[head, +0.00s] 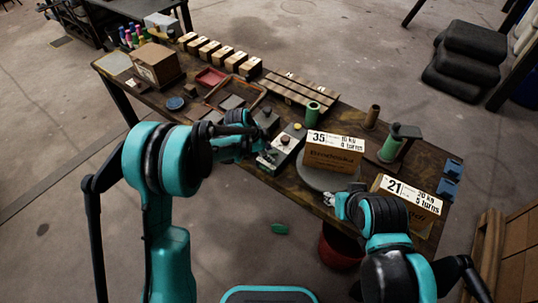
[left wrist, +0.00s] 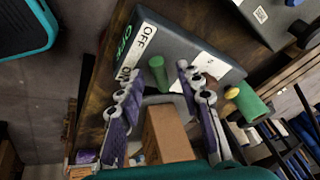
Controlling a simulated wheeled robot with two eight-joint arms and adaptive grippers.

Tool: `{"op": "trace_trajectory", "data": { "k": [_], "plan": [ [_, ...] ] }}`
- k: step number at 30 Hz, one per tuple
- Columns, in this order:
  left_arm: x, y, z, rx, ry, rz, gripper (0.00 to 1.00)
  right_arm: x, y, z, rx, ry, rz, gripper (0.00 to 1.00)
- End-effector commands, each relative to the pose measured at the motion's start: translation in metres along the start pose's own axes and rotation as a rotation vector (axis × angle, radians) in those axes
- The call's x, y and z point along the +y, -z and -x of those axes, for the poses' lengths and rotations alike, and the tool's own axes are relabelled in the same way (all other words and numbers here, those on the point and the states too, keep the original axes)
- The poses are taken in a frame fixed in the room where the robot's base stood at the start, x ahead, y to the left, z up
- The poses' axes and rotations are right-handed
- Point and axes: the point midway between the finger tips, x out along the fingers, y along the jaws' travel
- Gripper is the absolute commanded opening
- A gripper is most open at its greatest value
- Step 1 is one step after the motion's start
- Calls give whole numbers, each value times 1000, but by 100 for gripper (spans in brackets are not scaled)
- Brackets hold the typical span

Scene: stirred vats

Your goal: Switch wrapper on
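The grey control box (head: 285,150) stands at the table's near edge, left of the turntable (head: 325,174). In the left wrist view this box (left wrist: 205,62) carries OFF and ON labels (left wrist: 141,40) and a green lever (left wrist: 157,74). My left gripper (head: 262,155) is close over the box's near end. In the left wrist view its fingers (left wrist: 170,70) are apart, with the lever near the left fingertip; I cannot tell if they touch. A box marked 35 (head: 333,160) sits on the turntable. My right gripper (head: 330,199) is by the table's near edge; its opening is unclear.
A box marked 21 (head: 408,190) stands at the table's right end. A green roll (head: 312,115), a yellow knob (head: 298,127) and a post with a green roll (head: 390,149) are nearby. A red bin (head: 340,246) stands on the floor below the near edge.

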Motion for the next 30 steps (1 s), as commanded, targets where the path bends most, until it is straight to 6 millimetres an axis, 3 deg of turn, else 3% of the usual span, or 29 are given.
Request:
{"op": "trace_trajectory", "data": {
  "k": [10, 11, 15, 30],
  "plan": [
    [0, 0, -7, 0, 0, 1, 36, 0, -1, -2, 0, 0, 0, 40],
    [0, 0, -7, 0, 0, 1, 33, 0, -1, -2, 0, 0, 0, 40],
    [0, 0, -7, 0, 0, 1, 0, 0, -1, -2, 0, 0, 0, 40],
    [1, 1, -7, -14, 29, 65, 0, 0, -2, -3, 0, 0, 0, 40]
  ]
}}
